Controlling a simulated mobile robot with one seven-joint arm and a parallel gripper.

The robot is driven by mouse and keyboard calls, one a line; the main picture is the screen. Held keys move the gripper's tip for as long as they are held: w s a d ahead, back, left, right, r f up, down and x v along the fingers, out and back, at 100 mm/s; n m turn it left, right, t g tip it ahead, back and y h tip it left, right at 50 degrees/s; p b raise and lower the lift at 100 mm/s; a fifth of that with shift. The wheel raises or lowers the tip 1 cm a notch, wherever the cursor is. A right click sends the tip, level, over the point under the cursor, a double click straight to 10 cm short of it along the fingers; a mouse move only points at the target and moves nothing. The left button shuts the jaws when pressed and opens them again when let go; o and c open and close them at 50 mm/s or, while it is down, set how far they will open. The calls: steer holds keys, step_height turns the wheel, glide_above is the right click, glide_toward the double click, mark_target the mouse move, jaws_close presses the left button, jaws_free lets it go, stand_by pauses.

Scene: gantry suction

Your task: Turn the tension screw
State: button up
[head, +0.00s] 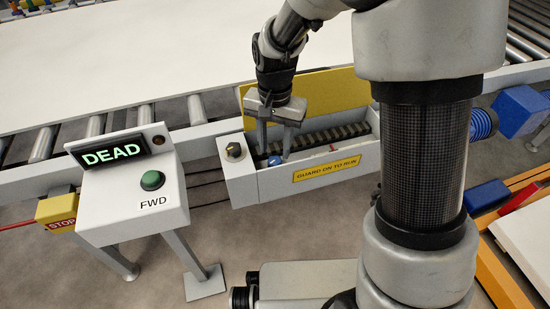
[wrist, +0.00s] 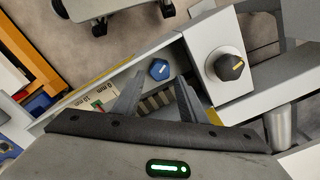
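A blue hexagonal screw head with a light mark (wrist: 159,69), which I take for the tension screw, sits in the open trough beside the chain in the wrist view. In the head view a bit of its blue (head: 275,161) shows between my fingertips. My gripper (head: 274,155) is open, reaching down into the trough; in the wrist view its fingers (wrist: 158,82) stand apart to either side of the screw's near side. I cannot tell whether they touch it. A small scale marked 0 mm and 10 mm (wrist: 97,101) lies left of the fingers.
A black knob with a yellow line (wrist: 229,65) stands on the box end close by. The yellow guard (head: 325,92) stands raised behind the trough. A console has a lit DEAD display (head: 110,155) and green FWD button (head: 152,180). A yellow STOP box (head: 57,210) is left.

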mark_target(275, 160)
steer(key=shift+f+b, duration=0.4)
steer(key=shift+f, duration=1.55)
steer(key=c, duration=0.8)
steer(key=shift+n, duration=0.4)
